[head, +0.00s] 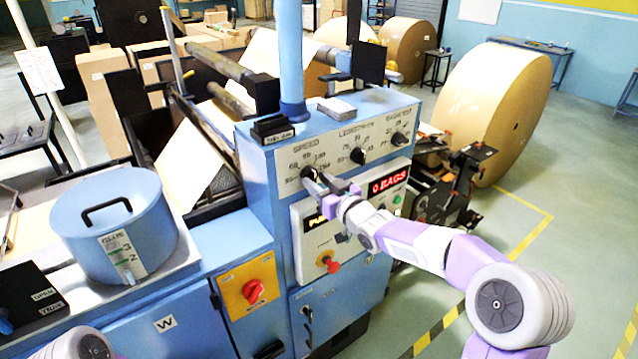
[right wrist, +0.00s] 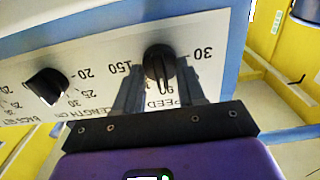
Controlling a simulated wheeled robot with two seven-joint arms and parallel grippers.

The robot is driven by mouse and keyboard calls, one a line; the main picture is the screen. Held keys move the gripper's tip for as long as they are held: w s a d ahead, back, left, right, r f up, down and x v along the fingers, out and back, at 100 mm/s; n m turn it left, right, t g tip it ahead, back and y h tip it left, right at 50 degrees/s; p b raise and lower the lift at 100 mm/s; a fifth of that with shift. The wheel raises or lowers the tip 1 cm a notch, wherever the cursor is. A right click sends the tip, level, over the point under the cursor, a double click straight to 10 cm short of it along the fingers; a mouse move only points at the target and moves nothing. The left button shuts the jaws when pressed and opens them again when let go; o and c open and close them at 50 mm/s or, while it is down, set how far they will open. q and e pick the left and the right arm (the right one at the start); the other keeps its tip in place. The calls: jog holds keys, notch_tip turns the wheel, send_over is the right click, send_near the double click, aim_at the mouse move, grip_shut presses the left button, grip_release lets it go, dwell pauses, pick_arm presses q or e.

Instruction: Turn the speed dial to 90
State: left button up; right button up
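The black speed dial (head: 308,173) is the leftmost of three knobs on the blue console's white panel. In the right wrist view, which shows the panel upside down, the dial (right wrist: 159,63) sits between printed 30 and 150. Its raised grip stands about vertical in the picture, towards the partly hidden 90; I cannot make out a pointer mark. My right gripper (head: 325,182) is at the dial. Its fingers (right wrist: 156,88) stand apart on either side of the knob, with narrow gaps seeming to show. My left gripper is out of view.
The length dial (head: 357,155) and another knob (head: 398,139) are to the right on the panel. Below are a red BAGS display (head: 388,183) and a red stop button (head: 331,265). A blue round tank (head: 115,225) stands at left. A big kraft roll (head: 490,110) stands behind.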

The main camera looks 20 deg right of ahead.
jog(key=b+v, duration=0.1)
jog(key=v, duration=0.6)
jog(key=shift+s, duration=0.25)
jog(key=shift+d, duration=0.1)
